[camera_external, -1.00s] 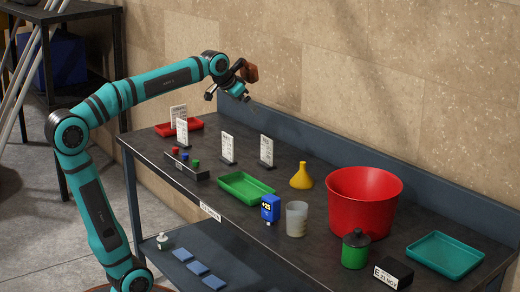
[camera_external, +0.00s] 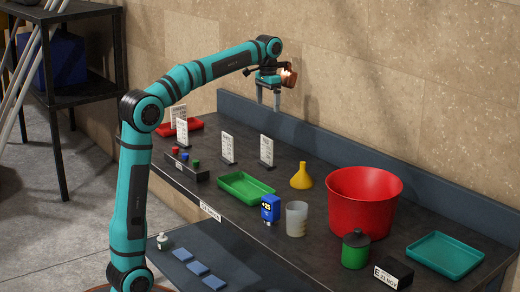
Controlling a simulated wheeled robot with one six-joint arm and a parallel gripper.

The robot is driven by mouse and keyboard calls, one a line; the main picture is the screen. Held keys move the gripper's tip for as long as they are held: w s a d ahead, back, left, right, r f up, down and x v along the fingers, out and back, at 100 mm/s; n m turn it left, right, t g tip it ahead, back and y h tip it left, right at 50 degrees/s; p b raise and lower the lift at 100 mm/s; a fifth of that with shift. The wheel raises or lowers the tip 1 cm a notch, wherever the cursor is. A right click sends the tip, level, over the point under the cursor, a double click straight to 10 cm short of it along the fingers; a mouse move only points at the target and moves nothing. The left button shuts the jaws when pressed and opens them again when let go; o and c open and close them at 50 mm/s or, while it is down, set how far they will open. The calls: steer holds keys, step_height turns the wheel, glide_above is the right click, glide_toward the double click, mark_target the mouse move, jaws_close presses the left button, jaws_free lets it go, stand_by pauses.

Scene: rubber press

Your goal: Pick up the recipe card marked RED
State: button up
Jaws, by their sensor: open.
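Several white recipe cards stand upright on the dark bench. One card (camera_external: 178,114) is at the red tray, and another (camera_external: 182,132) stands just in front of it. A third card (camera_external: 228,148) stands further right, and one more (camera_external: 266,151) stands right of that. The print on them is too small to read, so I cannot tell which is marked RED. My gripper (camera_external: 268,102) points down with its fingers apart and empty. In the picture it is above the two right-hand cards, apart from them.
The red tray (camera_external: 195,124) is at the left end. A raised back edge (camera_external: 330,138) runs along the wall.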

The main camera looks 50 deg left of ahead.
mark_target(267, 138)
step_height(267, 138, down, 17)
steer(key=shift+s+a, duration=0.1)
steer(key=shift+a, duration=0.05)
steer(key=c, duration=1.4)
steer(key=shift+r, duration=0.15)
